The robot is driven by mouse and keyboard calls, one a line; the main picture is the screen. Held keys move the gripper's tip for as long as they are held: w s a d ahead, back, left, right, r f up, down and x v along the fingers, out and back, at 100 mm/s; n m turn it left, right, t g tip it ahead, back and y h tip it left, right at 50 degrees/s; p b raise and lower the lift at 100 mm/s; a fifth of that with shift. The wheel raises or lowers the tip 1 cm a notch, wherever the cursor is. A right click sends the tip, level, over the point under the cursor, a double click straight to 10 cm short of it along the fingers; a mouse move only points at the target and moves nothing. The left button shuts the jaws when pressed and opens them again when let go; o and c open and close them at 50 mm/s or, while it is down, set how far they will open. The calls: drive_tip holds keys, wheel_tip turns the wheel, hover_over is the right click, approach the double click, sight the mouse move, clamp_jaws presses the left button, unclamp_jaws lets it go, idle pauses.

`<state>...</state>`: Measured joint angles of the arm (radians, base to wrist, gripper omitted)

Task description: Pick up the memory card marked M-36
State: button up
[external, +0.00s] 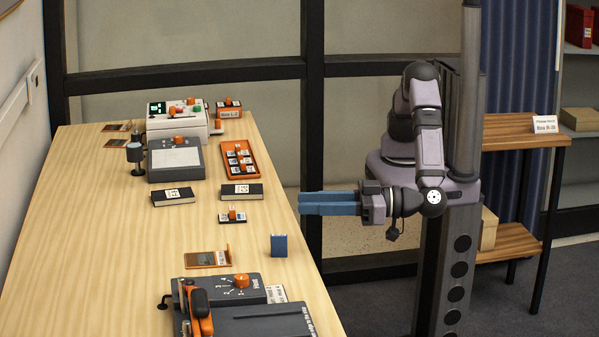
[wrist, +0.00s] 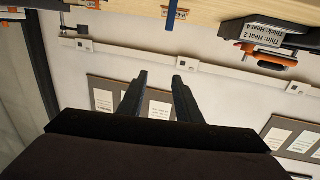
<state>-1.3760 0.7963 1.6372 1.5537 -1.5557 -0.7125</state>
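No marking M-36 can be read in either view. An orange tray (external: 256,172) on the table holds several small light cards with dark and orange parts. A similar small card piece with an orange knob (external: 232,215) lies alone nearer the table's middle. My gripper (external: 300,203) points left, level, just at the table's right edge and apart from every object. In the wrist view my gripper (wrist: 162,75) shows two dark fingers spread with nothing between them.
A blue upright block (external: 279,246) stands near the right edge. Two dark boxes (external: 173,196) (external: 242,192) lie mid-table. A grey machine (external: 255,315) fills the front; a scale-like device (external: 175,160) and a white device (external: 175,122) stand behind. The left front tabletop is clear.

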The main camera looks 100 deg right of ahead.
approach(279, 235)
drive_tip(key=w+f, duration=0.1)
drive_tip(key=w, duration=0.2)
drive_tip(key=shift+w+d+p, duration=0.3)
drive_tip(key=shift+w, duration=0.85)
drive_tip(key=shift+w+d+p, duration=0.25)
drive_tip(key=shift+w+d, duration=0.05)
drive_tip(key=shift+w, duration=0.85)
drive_tip(key=shift+w+d+p, duration=0.3)
drive_tip(key=shift+w, duration=0.85)
clamp_jaws()
